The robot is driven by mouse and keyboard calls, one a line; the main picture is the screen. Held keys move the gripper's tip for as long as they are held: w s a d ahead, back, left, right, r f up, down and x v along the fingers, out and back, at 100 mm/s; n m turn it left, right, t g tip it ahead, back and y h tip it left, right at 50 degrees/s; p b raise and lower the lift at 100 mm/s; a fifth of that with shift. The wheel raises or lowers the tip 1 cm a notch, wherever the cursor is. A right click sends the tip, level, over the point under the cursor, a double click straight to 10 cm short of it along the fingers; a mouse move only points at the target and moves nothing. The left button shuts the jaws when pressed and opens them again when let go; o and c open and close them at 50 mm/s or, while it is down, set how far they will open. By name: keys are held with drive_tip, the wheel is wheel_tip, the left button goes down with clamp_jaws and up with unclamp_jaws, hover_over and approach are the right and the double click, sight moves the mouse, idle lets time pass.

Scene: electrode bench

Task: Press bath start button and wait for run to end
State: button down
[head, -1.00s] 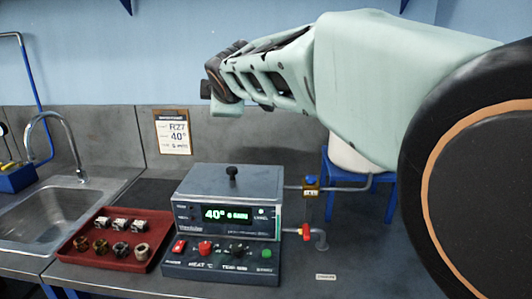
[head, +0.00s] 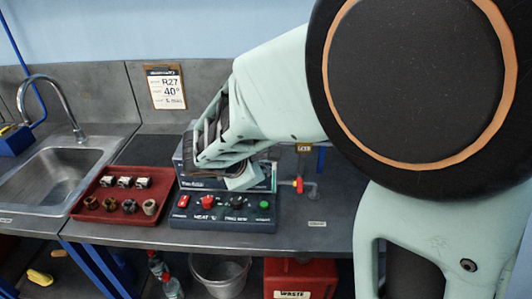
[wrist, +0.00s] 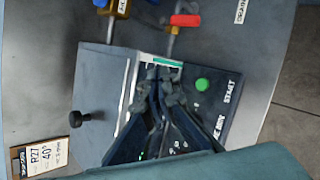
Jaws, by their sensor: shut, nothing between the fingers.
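The bath unit (head: 184,181) stands on the bench, with a dark control panel (head: 222,222) along its front. The green start button (head: 264,204) is at the panel's right end. In the wrist view, the same button (wrist: 202,85) sits beside the word START. My gripper (wrist: 158,80) is shut and empty, with its fingertips over the front of the bath, a little to the left of the button in that view. Whether the tips touch anything is unclear. In the head view, my gripper (head: 243,178) covers most of the bath's display.
A red tray (head: 86,212) of small parts lies left of the bath, by the sink (head: 62,170). A red-handled valve (head: 299,185) and piping stand to its right. A card (head: 165,88) reading R27 and 40° hangs behind. A red waste bin (head: 300,272) stands below.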

sight(263, 206)
drive_tip(key=shift+f, duration=0.15)
wheel_tip(263, 206, down, 9)
drive_tip(key=b, duration=0.7)
drive_tip(key=shift+r, duration=0.2)
drive_tip(key=shift+f+b, duration=0.1)
drive_tip(key=shift+b, duration=0.3)
idle(0.7)
drive_tip(key=shift+f+b, duration=0.3)
drive_tip(key=shift+b, duration=0.05)
drive_tip(key=shift+f+b, duration=0.45)
drive_tip(key=shift+b, duration=0.05)
idle(0.7)
drive_tip(key=shift+r, duration=0.1)
drive_tip(key=shift+r+p, duration=0.65)
drive_tip(key=shift+r, duration=0.15)
drive_tip(key=shift+r+p, duration=1.95)
drive_tip(key=shift+r, duration=0.55)
